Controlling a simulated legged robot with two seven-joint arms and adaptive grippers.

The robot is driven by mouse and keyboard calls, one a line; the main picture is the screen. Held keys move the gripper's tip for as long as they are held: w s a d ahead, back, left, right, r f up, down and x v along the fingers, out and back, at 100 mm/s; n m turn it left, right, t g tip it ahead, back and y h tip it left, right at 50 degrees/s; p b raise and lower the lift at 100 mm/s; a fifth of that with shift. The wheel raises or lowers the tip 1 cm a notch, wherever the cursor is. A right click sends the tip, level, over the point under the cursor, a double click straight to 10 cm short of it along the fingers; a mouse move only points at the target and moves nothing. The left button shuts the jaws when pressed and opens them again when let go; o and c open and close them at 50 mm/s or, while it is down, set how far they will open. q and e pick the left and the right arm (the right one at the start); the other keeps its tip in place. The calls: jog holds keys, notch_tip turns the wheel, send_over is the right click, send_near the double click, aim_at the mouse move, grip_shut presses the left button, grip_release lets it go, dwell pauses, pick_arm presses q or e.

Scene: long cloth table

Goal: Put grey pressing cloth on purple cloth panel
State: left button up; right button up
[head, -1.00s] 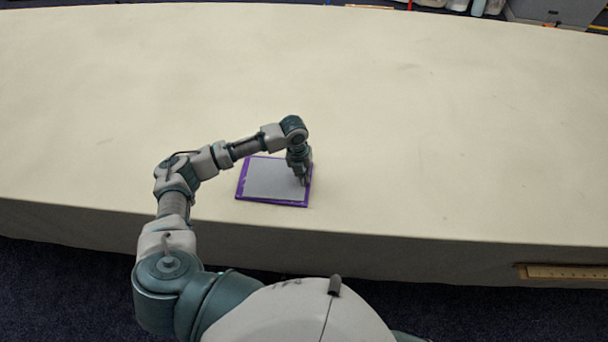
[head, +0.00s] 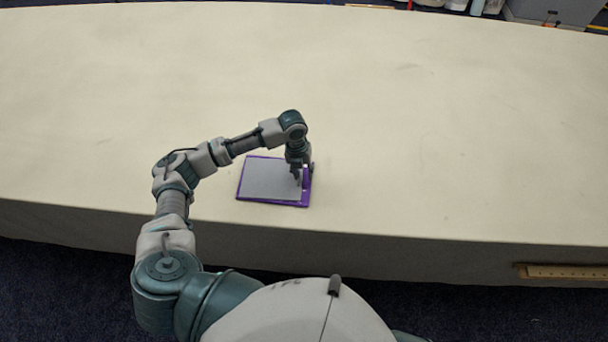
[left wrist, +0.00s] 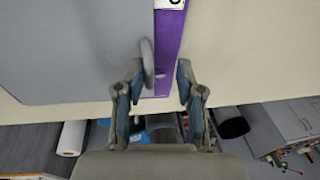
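The grey pressing cloth (head: 268,180) lies flat over the purple cloth panel (head: 306,192) near the table's front edge. It sits toward the panel's left side, leaving a wider purple strip bare on the right. In the left wrist view the grey cloth (left wrist: 75,50) fills the upper left, beside the purple strip (left wrist: 168,45). A raised grey tab (left wrist: 148,63) stands at its edge, near the left finger. My left gripper (head: 299,181) is low over the right part of the cloth. Its fingers (left wrist: 160,80) are apart in the left wrist view. My right gripper is out of view.
The long cream table (head: 430,140) is clear around the panel. A wooden strip (head: 565,272) shows below the front edge at right. Grey cabinets (head: 555,12) and other items stand beyond the far edge.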

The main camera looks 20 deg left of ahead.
pick_arm(q)
notch_tip(320, 180, up, 10)
jog(key=w+a, duration=0.1)
jog(key=shift+a, duration=0.35)
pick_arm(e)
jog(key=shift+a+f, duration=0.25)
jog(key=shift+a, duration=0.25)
pick_arm(q)
jog(key=shift+a, duration=0.1)
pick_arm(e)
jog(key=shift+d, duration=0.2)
